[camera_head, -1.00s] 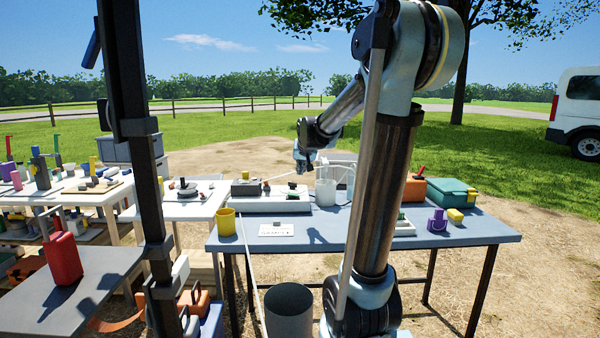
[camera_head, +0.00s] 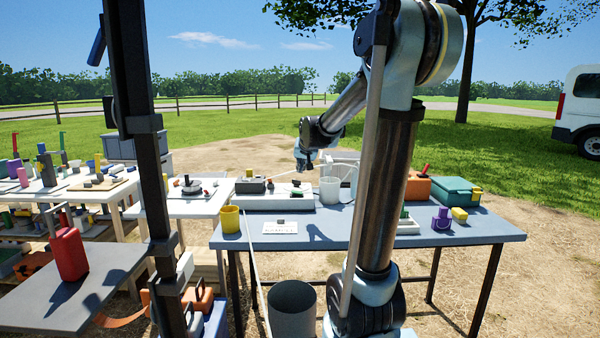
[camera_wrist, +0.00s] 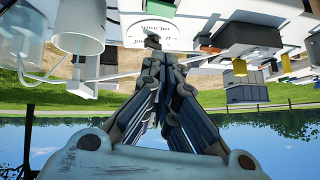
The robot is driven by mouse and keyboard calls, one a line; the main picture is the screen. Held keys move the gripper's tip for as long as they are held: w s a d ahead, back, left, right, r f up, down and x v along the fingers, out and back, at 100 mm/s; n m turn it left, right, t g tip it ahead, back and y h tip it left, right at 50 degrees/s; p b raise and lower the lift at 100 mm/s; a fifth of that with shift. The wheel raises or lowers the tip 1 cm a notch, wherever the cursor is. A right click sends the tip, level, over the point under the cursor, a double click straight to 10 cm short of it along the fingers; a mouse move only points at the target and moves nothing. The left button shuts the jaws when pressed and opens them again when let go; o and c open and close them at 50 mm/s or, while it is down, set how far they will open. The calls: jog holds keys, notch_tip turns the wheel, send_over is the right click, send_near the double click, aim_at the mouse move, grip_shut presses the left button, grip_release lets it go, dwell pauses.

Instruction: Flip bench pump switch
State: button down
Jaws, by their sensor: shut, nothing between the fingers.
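The bench pump unit is a long white base (camera_head: 268,202) at the back of the blue-grey table, with a dark grey box (camera_head: 250,186) on its left part. A small dark switch-like part (camera_head: 297,190) stands toward its right end. My gripper (camera_head: 303,168) hangs just above that right end, pointing down. The wrist view shows my gripper (camera_wrist: 158,52) with its fingers closed together and empty. Its tips are by a white round plate with dark lettering (camera_wrist: 155,22). A small dark part lies at the tips; whether they touch it I cannot tell.
A white cup (camera_head: 329,190) stands close right of my gripper; the wrist view shows it too (camera_wrist: 80,32). A yellow cup (camera_head: 229,219), a label card (camera_head: 281,228) and a green case (camera_head: 455,190) share the table (camera_head: 340,236). A grey bin (camera_head: 292,310) stands in front.

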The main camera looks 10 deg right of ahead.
send_over(297, 192)
jog(key=f, duration=0.5)
jog(key=shift+d+f, duration=0.25)
jog(key=shift+f, duration=0.05)
jog(key=f, duration=0.2)
jog(key=shift+w+a+f, duration=0.1)
jog(key=shift+a+f, duration=0.2)
jog(key=shift+f, duration=0.1)
jog(key=shift+a+f, duration=0.1)
jog(key=shift+f, duration=0.6)
jog(key=shift+f, duration=0.1)
